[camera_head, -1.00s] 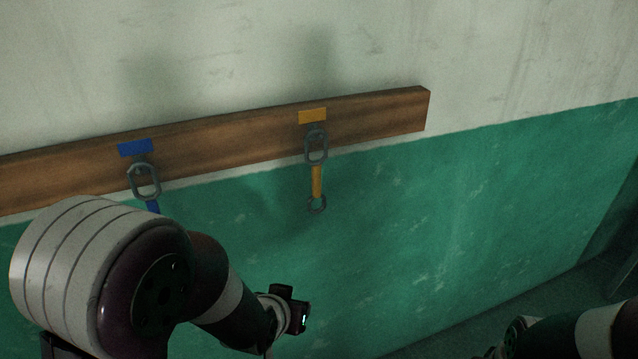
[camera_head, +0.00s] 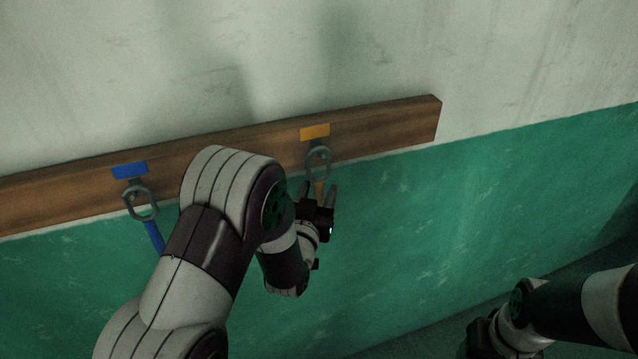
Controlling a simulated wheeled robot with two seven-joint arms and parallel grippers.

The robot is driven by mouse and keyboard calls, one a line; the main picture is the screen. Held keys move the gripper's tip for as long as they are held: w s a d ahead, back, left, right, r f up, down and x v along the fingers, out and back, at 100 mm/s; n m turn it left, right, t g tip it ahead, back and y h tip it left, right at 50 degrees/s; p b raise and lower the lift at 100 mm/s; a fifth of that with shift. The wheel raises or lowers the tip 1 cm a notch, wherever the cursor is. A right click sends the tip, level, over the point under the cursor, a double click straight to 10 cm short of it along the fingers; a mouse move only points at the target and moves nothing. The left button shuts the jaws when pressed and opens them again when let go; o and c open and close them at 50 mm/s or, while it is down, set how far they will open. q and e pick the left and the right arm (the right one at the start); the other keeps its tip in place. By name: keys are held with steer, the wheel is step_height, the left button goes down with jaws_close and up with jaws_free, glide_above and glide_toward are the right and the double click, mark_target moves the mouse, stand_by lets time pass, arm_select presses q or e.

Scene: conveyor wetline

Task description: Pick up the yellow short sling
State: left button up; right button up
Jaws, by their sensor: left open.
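The yellow short sling (camera_head: 319,187) hangs from a hook on the wooden board, below a yellow label (camera_head: 315,132). Its grey oval ring (camera_head: 319,160) is at the top; its lower end is hidden behind my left gripper. My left gripper (camera_head: 318,190) is open, with its fingers pointing up on either side of the yellow strap, just below the ring. I cannot tell whether the fingers touch the strap. My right gripper (camera_head: 482,340) is at the bottom right, dark and partly cut off by the frame edge.
A blue sling (camera_head: 153,236) with a grey ring hangs on the same board (camera_head: 390,122), under a blue label (camera_head: 130,171) to the left. The wall behind is white above and green below. The wall to the right of the board is bare.

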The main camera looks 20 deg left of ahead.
arm_select(q)
steer(key=shift+w+f, duration=0.1)
steer(key=shift+w, duration=0.6)
jaws_close()
